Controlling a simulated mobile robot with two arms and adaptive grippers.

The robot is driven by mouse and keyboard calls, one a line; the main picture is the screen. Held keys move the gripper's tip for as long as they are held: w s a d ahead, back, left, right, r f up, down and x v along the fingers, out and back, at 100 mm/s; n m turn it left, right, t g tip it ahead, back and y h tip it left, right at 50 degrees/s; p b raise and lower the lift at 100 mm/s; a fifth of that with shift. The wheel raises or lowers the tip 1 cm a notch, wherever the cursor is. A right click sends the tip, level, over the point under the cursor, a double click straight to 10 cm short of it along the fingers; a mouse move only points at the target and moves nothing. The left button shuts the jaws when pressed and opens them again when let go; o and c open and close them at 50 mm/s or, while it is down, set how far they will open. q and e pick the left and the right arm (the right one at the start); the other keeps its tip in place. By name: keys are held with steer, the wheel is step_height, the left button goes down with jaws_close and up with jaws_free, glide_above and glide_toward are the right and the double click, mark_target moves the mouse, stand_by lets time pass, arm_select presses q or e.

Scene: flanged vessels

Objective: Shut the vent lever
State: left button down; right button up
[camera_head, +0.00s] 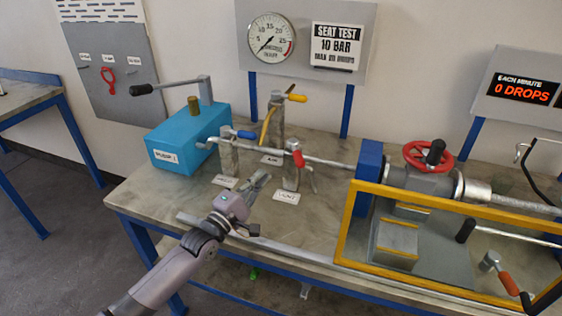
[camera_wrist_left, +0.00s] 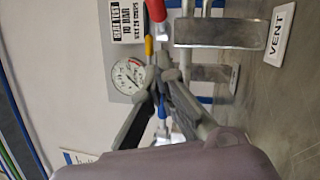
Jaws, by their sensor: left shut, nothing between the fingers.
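The vent lever (camera_head: 298,158) has a red handle and sits on top of a grey post (camera_head: 290,177) beside the pipe. In the head view its handle points down toward the front of the bench. The white VENT label (camera_head: 287,198) lies at the post's foot. My left gripper (camera_head: 262,179) is shut and empty, left of the post and lower than the lever, apart from it in the picture. In the left wrist view my closed fingers (camera_wrist_left: 165,75) are just below the red lever (camera_wrist_left: 156,10), which is cut by the top edge. My right gripper is not in view.
A blue-handled lever (camera_head: 240,134) and a yellow-handled lever (camera_head: 295,97) stand on nearby posts. A blue pump box (camera_head: 180,145) is at the left. A yellow frame (camera_head: 345,225) guards the right side. The bench front left (camera_head: 150,200) is clear.

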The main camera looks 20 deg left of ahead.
mark_target(297, 155)
arm_select(q)
steer(key=w+d+r+p, duration=0.1)
steer(key=w+d+p, duration=0.1)
steer(key=w+d, duration=0.2)
steer(key=shift+x, duration=0.75)
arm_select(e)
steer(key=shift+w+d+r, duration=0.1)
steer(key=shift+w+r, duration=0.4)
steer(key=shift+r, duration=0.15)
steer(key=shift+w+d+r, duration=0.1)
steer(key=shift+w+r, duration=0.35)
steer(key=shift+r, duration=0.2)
arm_select(q)
steer(key=shift+d+r, duration=0.15)
steer(key=shift+d, duration=0.15)
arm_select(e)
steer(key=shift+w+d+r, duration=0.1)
arm_select(q)
steer(key=shift+d, duration=0.1)
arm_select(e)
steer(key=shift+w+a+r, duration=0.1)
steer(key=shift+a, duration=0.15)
